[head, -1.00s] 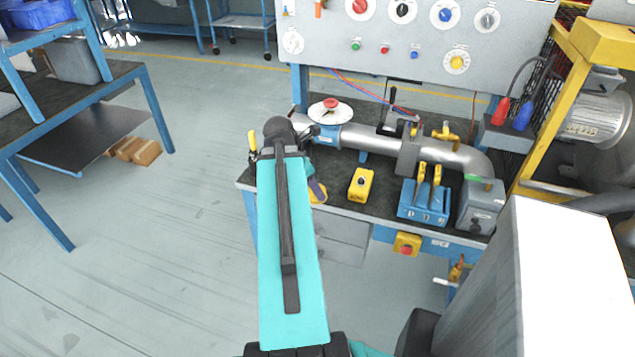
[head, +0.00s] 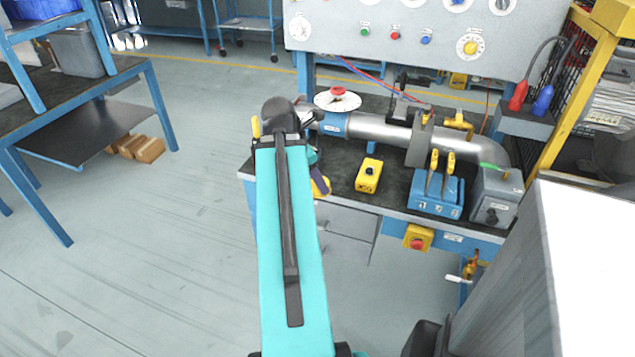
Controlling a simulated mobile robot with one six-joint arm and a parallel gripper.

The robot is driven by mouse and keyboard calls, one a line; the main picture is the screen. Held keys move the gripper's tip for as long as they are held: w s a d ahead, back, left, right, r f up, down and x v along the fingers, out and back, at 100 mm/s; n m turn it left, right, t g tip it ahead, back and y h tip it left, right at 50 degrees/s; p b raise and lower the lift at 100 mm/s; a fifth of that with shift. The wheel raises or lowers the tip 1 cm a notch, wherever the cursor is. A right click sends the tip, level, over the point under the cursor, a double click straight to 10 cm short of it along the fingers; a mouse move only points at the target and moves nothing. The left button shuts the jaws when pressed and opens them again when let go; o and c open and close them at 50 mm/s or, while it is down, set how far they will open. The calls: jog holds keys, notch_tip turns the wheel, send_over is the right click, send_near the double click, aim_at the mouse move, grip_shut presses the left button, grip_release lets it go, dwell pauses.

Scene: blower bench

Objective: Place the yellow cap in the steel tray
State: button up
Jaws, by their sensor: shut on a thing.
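My gripper (head: 319,180) is over the left end of the bench, mostly hidden behind my teal arm. Only a small dark purple part of it shows to the right of the arm. A yellow piece (head: 323,189), which looks like the yellow cap, shows at its tip near the bench's front edge. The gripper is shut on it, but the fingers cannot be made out. I cannot make out the steel tray in this view; my arm covers part of the bench.
A yellow box (head: 368,175) and a blue lever block (head: 437,192) stand on the dark bench (head: 345,152). A grey pipe (head: 380,130) with a red-centred disc (head: 337,98) runs behind them. A control panel (head: 430,30) rises at the back.

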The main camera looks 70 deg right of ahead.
jog(key=shift+a, duration=0.1)
dwell(0.7)
jog(key=w+a+f, duration=0.1)
jog(key=w+a, duration=0.1)
jog(key=w, duration=0.3)
jog(key=w+a+f, duration=0.1)
jog(key=w+a, duration=0.2)
jog(key=w, duration=0.2)
jog(key=w+a+f, duration=0.1)
jog(key=w+a, duration=0.1)
jog(key=w, duration=0.3)
jog(key=shift+w+a+f, duration=0.15)
jog(key=shift+w+f, duration=0.1)
jog(key=shift+f, duration=0.1)
jog(key=shift+c, duration=0.2)
jog(key=w+a+f+n, duration=0.1)
jog(key=w+a+f, duration=0.3)
jog(key=w+a, duration=0.75)
jog(key=w+a+f, duration=0.4)
jog(key=w+a, duration=0.5)
jog(key=a, duration=0.6)
jog(key=w+a+f, duration=0.1)
jog(key=a+f, duration=0.1)
jog(key=a, duration=0.6)
jog(key=w+a+f, duration=0.1)
jog(key=a+f, duration=0.1)
jog(key=a, duration=0.7)
jog(key=shift+w+f, duration=0.25)
jog(key=shift+w, duration=0.1)
